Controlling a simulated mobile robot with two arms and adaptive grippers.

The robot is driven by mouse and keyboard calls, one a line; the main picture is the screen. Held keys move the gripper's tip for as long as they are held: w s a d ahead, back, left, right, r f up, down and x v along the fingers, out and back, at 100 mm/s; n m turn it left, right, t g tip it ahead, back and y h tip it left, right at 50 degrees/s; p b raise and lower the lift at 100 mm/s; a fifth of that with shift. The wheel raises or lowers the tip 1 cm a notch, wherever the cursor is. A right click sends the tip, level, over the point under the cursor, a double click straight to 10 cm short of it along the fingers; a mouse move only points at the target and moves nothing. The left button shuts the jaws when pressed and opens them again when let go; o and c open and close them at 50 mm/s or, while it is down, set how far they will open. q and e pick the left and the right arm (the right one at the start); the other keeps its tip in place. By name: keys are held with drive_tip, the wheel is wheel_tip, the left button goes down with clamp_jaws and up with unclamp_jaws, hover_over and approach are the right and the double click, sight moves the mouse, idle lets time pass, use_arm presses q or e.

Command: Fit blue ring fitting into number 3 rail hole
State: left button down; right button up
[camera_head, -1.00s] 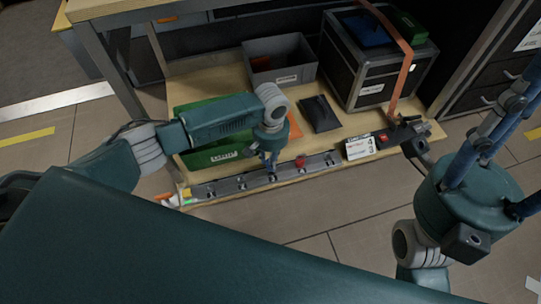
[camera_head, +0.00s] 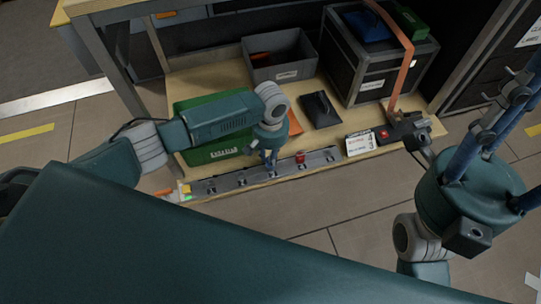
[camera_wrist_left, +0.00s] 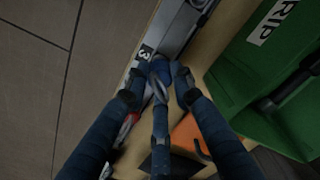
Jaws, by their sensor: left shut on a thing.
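The grey rail (camera_head: 222,184) lies along the front edge of the low wooden shelf, with several holes in its top. My left gripper (camera_head: 270,162) points down over the middle of the rail. In the left wrist view, its fingers (camera_wrist_left: 162,82) are shut on the blue ring fitting (camera_wrist_left: 160,66), mostly hidden between them. The fitting is beside the number 3 label (camera_wrist_left: 144,54) on the rail's edge. I cannot tell whether it touches the hole. A red fitting (camera_head: 300,157) stands on the rail to the right. My right gripper (camera_head: 492,125) is raised at the right, its fingertips partly out of frame.
A green case (camera_head: 205,155) lies behind the rail, with a grey bin (camera_head: 280,72) and black case (camera_head: 365,85) farther back. A dark pouch (camera_head: 320,109) lies between. A number card (camera_head: 360,144) stands at the rail's right end. The floor in front is clear.

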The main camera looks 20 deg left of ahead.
use_arm(q)
drive_tip(key=shift+f, duration=1.15)
drive_tip(key=c, duration=1.4)
unclamp_jaws()
wheel_tip(320, 180, up, 12)
